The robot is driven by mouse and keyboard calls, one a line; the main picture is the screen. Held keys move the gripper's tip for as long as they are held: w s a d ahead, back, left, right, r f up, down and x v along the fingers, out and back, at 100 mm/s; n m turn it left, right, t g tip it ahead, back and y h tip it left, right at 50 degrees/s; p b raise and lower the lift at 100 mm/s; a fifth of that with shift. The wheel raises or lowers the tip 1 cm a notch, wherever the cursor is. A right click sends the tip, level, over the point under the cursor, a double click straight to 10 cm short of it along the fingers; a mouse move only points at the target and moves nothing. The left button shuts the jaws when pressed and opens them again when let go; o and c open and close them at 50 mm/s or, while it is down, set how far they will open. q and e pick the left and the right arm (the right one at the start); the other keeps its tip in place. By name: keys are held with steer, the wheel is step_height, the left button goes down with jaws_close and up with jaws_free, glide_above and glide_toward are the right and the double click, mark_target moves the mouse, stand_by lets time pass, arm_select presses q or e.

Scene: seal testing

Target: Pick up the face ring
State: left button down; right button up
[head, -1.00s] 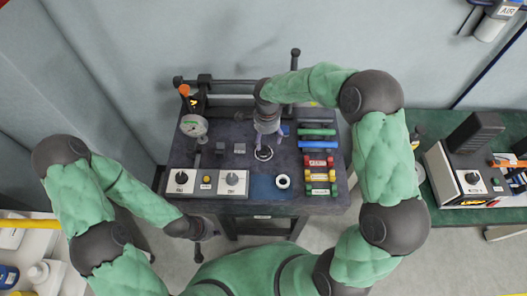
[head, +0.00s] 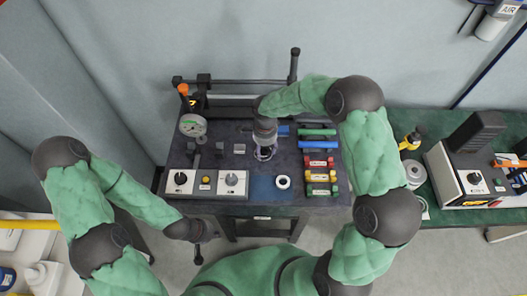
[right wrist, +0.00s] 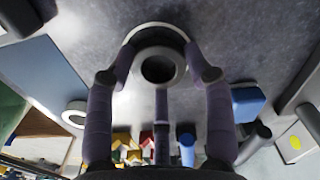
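A grey ring with a dark centre (right wrist: 158,66) sits on a round seat on the dark bench, seen in the right wrist view. My right gripper (head: 265,150) points down over it, its purple fingers around the ring; I cannot tell whether they press on it. The gripper hides most of the ring in the head view. A second, white ring (head: 283,182) lies on a blue mat; it also shows in the right wrist view (right wrist: 75,113). I cannot tell which ring is the face ring. My left gripper (head: 198,250) hangs in front of the bench, away from both rings.
Coloured blocks and bars (head: 319,160) lie close to the right of my right gripper. A gauge (head: 193,126) and small grey blocks stand to its left. A green table (head: 435,212) stands at right.

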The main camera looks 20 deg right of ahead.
steer(key=c, duration=0.5)
